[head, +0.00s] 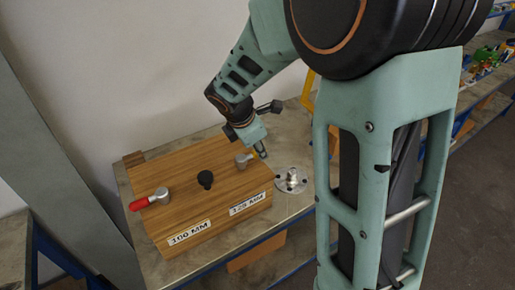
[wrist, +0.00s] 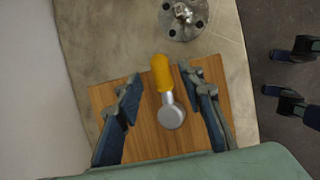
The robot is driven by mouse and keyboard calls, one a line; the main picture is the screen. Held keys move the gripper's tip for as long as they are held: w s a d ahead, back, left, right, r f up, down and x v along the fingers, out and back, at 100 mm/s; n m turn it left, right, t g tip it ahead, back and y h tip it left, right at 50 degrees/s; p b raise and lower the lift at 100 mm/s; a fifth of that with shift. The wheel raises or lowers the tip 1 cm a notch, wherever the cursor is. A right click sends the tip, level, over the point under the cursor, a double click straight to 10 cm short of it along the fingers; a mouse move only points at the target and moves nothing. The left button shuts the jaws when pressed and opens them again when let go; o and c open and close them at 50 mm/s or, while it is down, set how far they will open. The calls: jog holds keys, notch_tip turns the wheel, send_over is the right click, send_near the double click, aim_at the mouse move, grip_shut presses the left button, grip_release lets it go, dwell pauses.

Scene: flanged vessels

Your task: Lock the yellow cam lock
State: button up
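The yellow cam lock shows in the wrist view with a yellow handle (wrist: 162,72) and a silver round head (wrist: 171,116). It lies on top of the wooden box (head: 190,177). Its grey head (head: 243,160) shows in the head view by the "125 MM" label, with the handle mostly hidden by my gripper (head: 261,150). In the wrist view my gripper (wrist: 161,84) is open. One finger is on each side of the cam lock, and gaps show between them and the handle.
A round metal flange (head: 291,180) with a central fitting sits on the table (head: 298,206) right of the box. A wall stands behind.

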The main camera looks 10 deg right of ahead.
jog(key=v, duration=1)
jog(key=shift+r, duration=0.1)
